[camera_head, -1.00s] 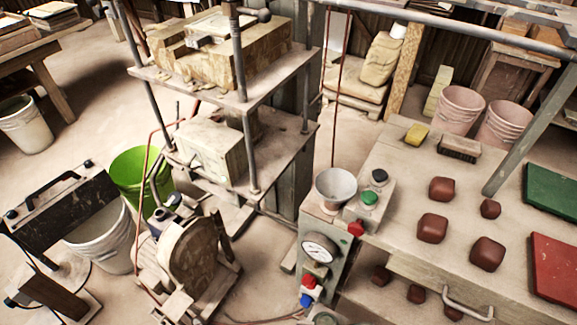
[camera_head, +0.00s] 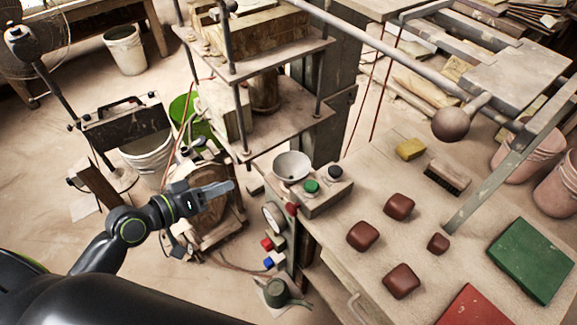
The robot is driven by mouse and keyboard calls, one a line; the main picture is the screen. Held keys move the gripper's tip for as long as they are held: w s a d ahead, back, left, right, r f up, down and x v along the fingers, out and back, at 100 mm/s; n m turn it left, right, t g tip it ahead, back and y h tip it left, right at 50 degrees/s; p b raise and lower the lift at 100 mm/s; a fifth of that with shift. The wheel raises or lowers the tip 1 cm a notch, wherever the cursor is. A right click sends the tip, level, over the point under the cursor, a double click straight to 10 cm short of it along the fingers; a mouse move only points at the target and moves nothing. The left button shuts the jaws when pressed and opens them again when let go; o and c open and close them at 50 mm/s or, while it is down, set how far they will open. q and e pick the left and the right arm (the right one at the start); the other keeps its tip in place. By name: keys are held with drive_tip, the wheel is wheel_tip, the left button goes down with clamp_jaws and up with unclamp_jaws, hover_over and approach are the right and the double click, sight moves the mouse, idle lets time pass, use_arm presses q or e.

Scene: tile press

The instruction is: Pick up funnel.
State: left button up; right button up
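The funnel (camera_head: 292,164) looks like a pale grey, wide-mouthed bowl shape. It stands mouth up at the left corner of the workbench, beside the button box, and its lower part is hidden. My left gripper (camera_head: 222,188) reaches in from the left, well to the left of the funnel and a little lower in the picture, apart from it. Its fingers point right and show edge-on, so I cannot see a gap between them. My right gripper is not in view.
The button box (camera_head: 326,191) with green and black buttons sits right beside the funnel. The press frame (camera_head: 285,135) rises behind it. Several clay lumps (camera_head: 362,236), a yellow sponge (camera_head: 410,149) and a brush (camera_head: 446,179) lie on the workbench (camera_head: 330,240). A diagonal metal bar crosses it.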

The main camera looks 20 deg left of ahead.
use_arm(q)
wheel_tip(320, 180, up, 3)
drive_tip(key=d, duration=0.2)
drive_tip(key=h+p, duration=0.1)
drive_tip(key=p, duration=0.2)
approach(280, 163)
drive_tip(key=w+d, duration=0.3)
drive_tip(key=w, duration=0.1)
drive_tip(key=shift+f+p+x, duration=0.2)
drive_tip(key=shift+p+x, duration=0.4)
drive_tip(key=shift+x, duration=1.25)
drive_tip(key=shift+w+d+f, duration=0.2)
drive_tip(key=shift+w+f, duration=0.05)
drive_tip(key=shift+w, duration=0.3)
clamp_jaws()
